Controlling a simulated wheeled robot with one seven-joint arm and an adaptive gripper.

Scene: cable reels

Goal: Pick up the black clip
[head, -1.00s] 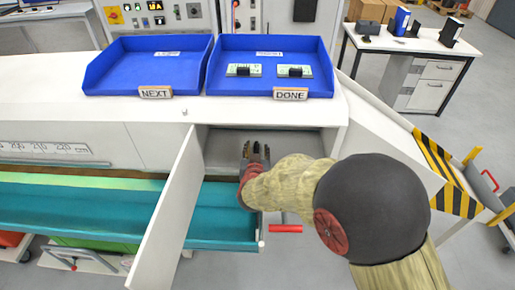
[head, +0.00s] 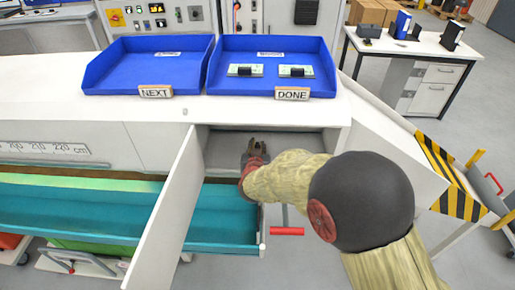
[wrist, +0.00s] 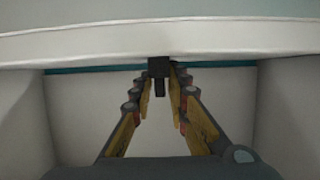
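The black clip (wrist: 158,68) shows in the wrist view as a small dark block with a narrower part pointing down. It sits between the tips of my gripper (wrist: 158,84), against the lower edge of a pale band. The two fingers are drawn in close on either side of it and look shut on it; any thin gap is too small to make out. In the head view my gripper (head: 257,148) is inside the open compartment below the counter. The clip cannot be made out there.
The compartment (head: 225,152) has pale side walls, and its open door (head: 168,215) stands to the left of my arm. A teal drawer (head: 100,210) lies below. Blue trays marked NEXT (head: 120,80) and DONE (head: 222,82) stand on the counter; DONE holds two green boards (head: 245,70).

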